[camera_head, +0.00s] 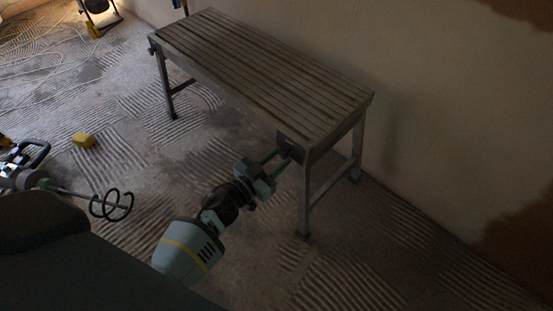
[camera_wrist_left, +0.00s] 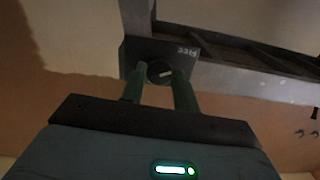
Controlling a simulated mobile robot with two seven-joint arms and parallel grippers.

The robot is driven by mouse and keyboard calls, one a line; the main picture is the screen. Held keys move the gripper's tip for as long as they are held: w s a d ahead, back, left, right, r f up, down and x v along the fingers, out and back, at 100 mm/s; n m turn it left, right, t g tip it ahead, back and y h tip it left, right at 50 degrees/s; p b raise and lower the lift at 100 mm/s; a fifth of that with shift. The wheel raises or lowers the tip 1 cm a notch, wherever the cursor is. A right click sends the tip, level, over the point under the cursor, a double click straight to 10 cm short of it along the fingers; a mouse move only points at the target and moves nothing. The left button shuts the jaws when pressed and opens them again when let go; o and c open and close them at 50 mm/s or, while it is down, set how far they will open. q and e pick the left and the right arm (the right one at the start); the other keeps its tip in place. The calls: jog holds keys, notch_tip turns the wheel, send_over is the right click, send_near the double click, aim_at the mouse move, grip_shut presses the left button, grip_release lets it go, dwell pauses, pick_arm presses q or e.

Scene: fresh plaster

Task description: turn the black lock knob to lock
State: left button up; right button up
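The black lock knob (camera_wrist_left: 160,72) is round with a pale line across it. In the head view the plate (camera_head: 291,146) is on the near right end of the slatted workbench (camera_head: 265,75). My left gripper (camera_head: 283,157) reaches to the plate. In the left wrist view its two green fingers (camera_wrist_left: 160,80) stand apart, one on each side of the knob. I cannot tell whether they press on it. The right gripper is out of view.
The bench's metal legs (camera_head: 305,200) stand just right of my left gripper. A plaster wall (camera_head: 440,120) runs behind the bench. A mixer with a whisk (camera_head: 112,205) and a yellow block (camera_head: 83,140) lie on the ridged floor at the left. Floor in front of the bench is clear.

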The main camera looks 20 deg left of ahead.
pick_arm(q)
jog(key=c, duration=0.3)
